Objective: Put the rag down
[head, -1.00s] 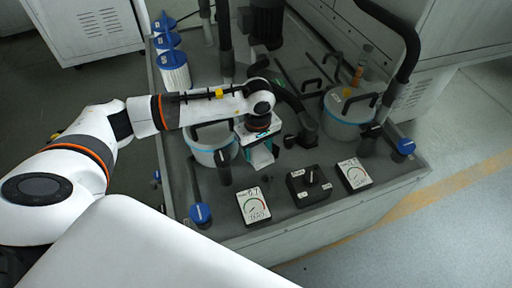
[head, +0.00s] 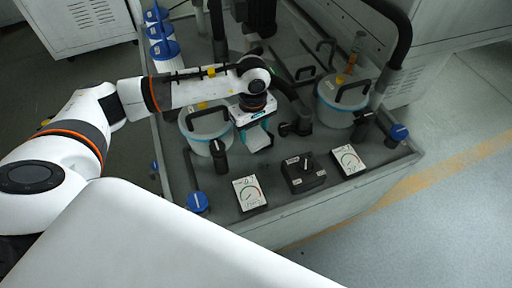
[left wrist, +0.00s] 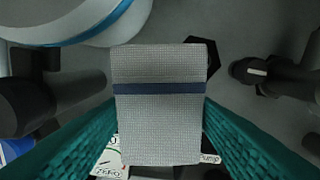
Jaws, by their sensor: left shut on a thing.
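My left gripper (head: 254,116) is shut on the rag (head: 257,138) and holds it over the top of the grey machine bench. In the left wrist view the rag (left wrist: 158,132) is a light grey woven cloth with a dark blue stripe across it. It hangs between the teal fingers of the left gripper (left wrist: 160,108) and covers part of the bench below. I cannot tell whether its lower edge touches the bench. My right gripper is not in view.
A white pot (head: 203,124) stands close left of the gripper, another (head: 340,108) to the right. Two gauges (head: 249,193) (head: 348,160) flank a black selector box (head: 303,174) in front. Black pipes and blue-capped canisters (head: 165,52) crowd the back.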

